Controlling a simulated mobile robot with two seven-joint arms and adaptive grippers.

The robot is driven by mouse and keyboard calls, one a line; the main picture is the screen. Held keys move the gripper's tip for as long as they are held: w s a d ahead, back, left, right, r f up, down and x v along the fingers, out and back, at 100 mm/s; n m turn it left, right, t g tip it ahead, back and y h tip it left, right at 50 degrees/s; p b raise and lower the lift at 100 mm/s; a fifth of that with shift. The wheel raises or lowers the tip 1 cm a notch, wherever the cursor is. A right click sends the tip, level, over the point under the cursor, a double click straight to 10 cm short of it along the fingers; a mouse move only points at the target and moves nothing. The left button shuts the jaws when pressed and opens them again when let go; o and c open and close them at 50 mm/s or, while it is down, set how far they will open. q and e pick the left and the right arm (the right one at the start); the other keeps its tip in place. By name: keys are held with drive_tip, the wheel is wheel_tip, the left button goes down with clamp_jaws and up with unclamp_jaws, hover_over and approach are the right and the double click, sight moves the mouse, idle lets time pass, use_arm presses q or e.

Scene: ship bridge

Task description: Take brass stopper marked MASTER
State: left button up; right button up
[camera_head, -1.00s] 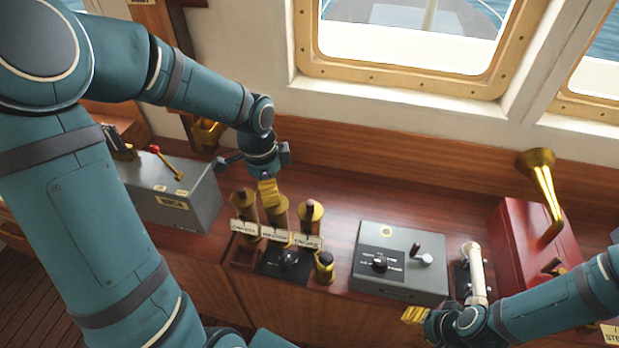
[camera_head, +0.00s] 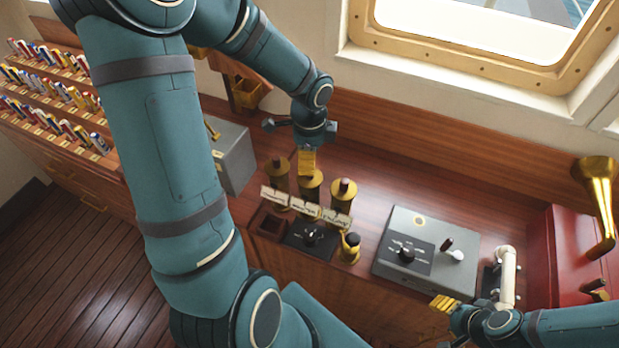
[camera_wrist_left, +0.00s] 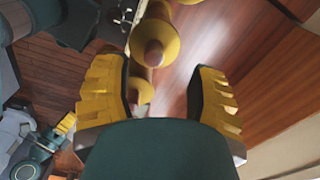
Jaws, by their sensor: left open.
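Three upright brass tubes with brass stoppers stand in a row on the wooden console: left (camera_head: 277,176), middle (camera_head: 311,190) and right (camera_head: 343,194). A small label plate stands before each; the lettering is too small to read, so I cannot tell which is MASTER. My left gripper (camera_head: 307,160) is open, pointing down just above and behind the middle tube. In the left wrist view, brass stoppers with pinkish tops (camera_wrist_left: 154,46) show between and beyond the open yellow fingers (camera_wrist_left: 162,100). My right gripper (camera_head: 443,303) is at the console's front edge; its jaw gap is unclear.
A short brass piece with a dark knob (camera_head: 350,247) stands in front of the right tube. A black dial panel (camera_head: 308,240) lies before the row. A grey control box (camera_head: 428,252) and a red box (camera_head: 580,265) stand to the right. Another grey box (camera_head: 232,152) stands left.

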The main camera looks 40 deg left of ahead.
use_arm(q)
drive_tip(key=f, duration=0.3)
drive_tip(key=f+b, duration=0.1)
drive_tip(key=f, duration=0.1)
drive_tip(key=shift+s+d+f, duration=0.1)
drive_tip(key=shift+s+d, duration=0.1)
drive_tip(key=shift+s, duration=0.05)
clamp_jaws()
